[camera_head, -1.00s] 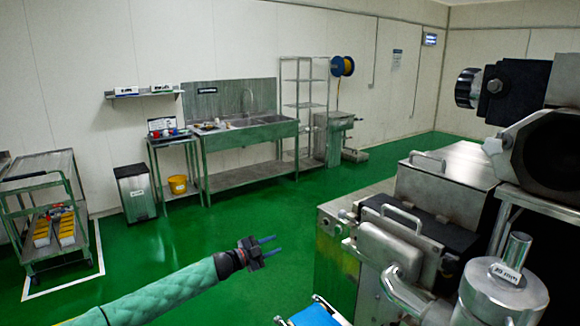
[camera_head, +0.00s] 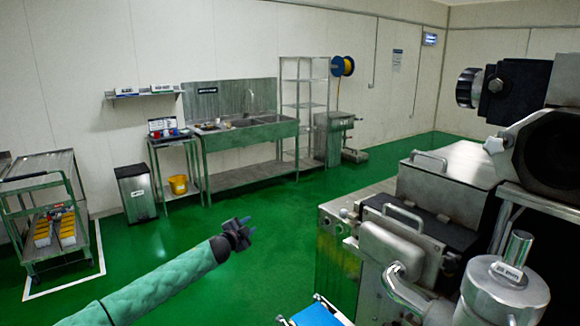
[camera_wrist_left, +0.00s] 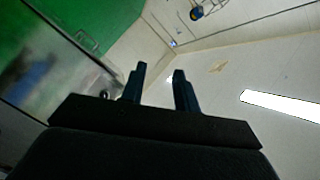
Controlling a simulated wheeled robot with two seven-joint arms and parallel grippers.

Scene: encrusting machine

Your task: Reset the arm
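My left arm, in a green quilted sleeve, comes in from the bottom left of the head view. Its left gripper (camera_head: 243,228) is held over the bare green floor, left of the encrusting machine (camera_head: 385,250), and touches nothing. In the left wrist view the two fingers of the left gripper (camera_wrist_left: 158,88) stand apart with an empty gap between them. Beyond them that view shows wall, ceiling and a strip of green floor. My right gripper is not in view.
The steel machine fills the right side, with a blue conveyor belt (camera_head: 318,315) at its foot. A sink bench (camera_head: 250,138), a grey bin (camera_head: 135,192), a yellow bucket (camera_head: 179,185) and a cart (camera_head: 45,180) stand along the back and left. The middle floor is clear.

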